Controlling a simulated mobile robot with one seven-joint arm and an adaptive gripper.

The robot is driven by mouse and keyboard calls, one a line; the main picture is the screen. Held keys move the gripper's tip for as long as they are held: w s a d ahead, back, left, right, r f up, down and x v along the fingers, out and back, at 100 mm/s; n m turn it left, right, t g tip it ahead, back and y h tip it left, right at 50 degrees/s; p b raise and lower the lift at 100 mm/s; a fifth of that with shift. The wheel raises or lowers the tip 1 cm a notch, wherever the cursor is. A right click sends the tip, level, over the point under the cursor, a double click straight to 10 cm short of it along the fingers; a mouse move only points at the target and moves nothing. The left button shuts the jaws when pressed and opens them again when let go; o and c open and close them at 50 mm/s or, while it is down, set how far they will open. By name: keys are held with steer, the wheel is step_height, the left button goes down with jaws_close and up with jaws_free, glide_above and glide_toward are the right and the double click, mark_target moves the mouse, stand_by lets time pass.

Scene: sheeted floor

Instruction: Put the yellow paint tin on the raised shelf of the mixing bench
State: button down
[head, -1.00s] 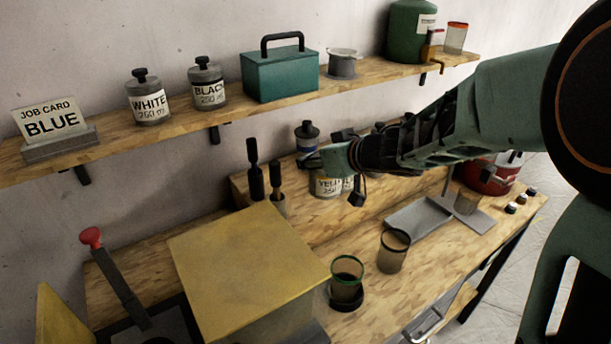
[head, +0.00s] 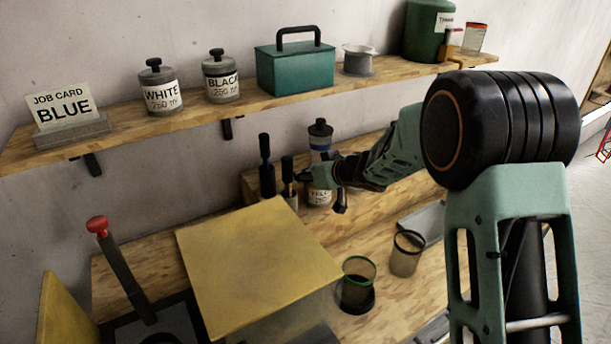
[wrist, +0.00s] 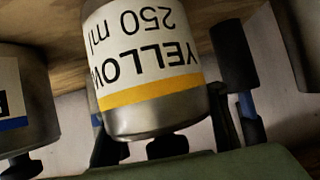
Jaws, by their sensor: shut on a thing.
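The yellow paint tin (head: 319,194) is a grey metal tin with a white label and a knobbed lid. My gripper (head: 313,175) is shut on it near its top. In the wrist view the tin (wrist: 148,70) appears upside down between my fingers (wrist: 165,135), with "YELLOW 250 ml" and a yellow stripe showing. The tin is over the raised shelf (head: 372,185) at the back of the mixing bench, beside dark-handled tools. I cannot tell whether its base touches the shelf.
A blue-striped tin (head: 320,143) stands just behind. Dark-handled tools (head: 266,168) are close on the left. A wall shelf (head: 200,112) with tins and a teal toolbox runs above.

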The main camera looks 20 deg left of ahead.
stand_by(0.3)
steer(key=c, duration=2)
jaws_free()
steer(key=shift+f, duration=0.2)
steer(key=o, duration=0.9)
steer(key=shift+r, duration=0.1)
steer(key=shift+d+r, duration=0.1)
steer(key=shift+r, duration=0.1)
steer(key=v, duration=1.2)
steer(key=shift+p, duration=0.45)
